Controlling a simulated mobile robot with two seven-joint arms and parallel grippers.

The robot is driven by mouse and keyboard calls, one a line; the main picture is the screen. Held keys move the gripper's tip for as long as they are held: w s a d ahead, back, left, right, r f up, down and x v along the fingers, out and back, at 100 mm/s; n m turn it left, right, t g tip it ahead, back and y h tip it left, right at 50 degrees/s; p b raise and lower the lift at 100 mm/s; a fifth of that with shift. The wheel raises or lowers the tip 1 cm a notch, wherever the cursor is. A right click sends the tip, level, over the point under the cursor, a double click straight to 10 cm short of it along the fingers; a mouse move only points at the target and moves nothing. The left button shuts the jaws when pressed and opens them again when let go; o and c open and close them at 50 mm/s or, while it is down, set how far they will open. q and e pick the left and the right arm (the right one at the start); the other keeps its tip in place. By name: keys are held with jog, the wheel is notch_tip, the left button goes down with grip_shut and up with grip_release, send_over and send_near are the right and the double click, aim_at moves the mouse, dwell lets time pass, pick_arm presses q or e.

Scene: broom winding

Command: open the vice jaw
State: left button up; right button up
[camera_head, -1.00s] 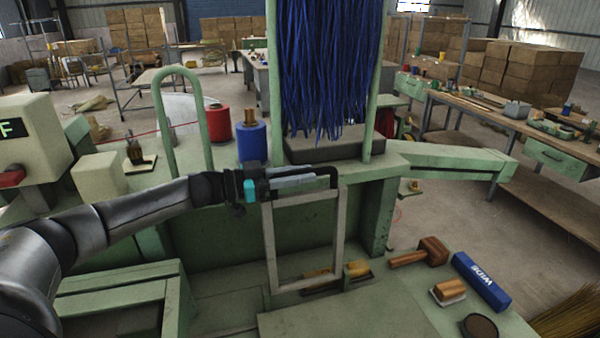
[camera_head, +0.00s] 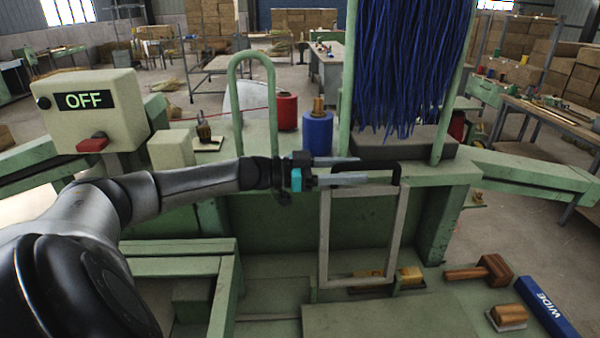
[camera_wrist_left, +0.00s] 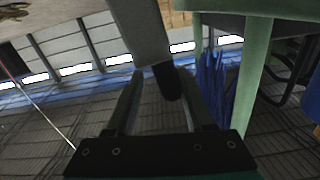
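A pale grey upright frame (camera_head: 325,235) with a black handle (camera_head: 394,172) across its top stands at the front of the green machine (camera_head: 270,230); I take it to be the vice jaw. My left gripper (camera_head: 362,169) reaches in from the left at handle height, its two fingers apart. In the left wrist view the fingers (camera_wrist_left: 157,95) are spread, with the rounded black handle end (camera_wrist_left: 167,82) between or just beyond their tips and a grey frame bar (camera_wrist_left: 140,30) above. I cannot tell whether they touch. My right gripper is not in view.
Blue bristles (camera_head: 410,70) hang above a dark block (camera_head: 405,148). A blue spool (camera_head: 317,135), red spool (camera_head: 287,112) and green hoop (camera_head: 235,100) stand behind my arm. A control box (camera_head: 90,110) reads OFF. A mallet (camera_head: 490,271) and blue WIDE block (camera_head: 545,308) lie front right.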

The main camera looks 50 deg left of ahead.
aim_at(326, 189)
pick_arm(q)
jog(key=v, duration=0.4)
jog(key=shift+s+a, duration=0.15)
jog(key=shift+s, duration=0.05)
jog(key=p+v, duration=0.2)
jog(key=v, duration=0.5)
jog(key=shift+s+a+p, duration=0.25)
jog(key=shift+p, duration=0.15)
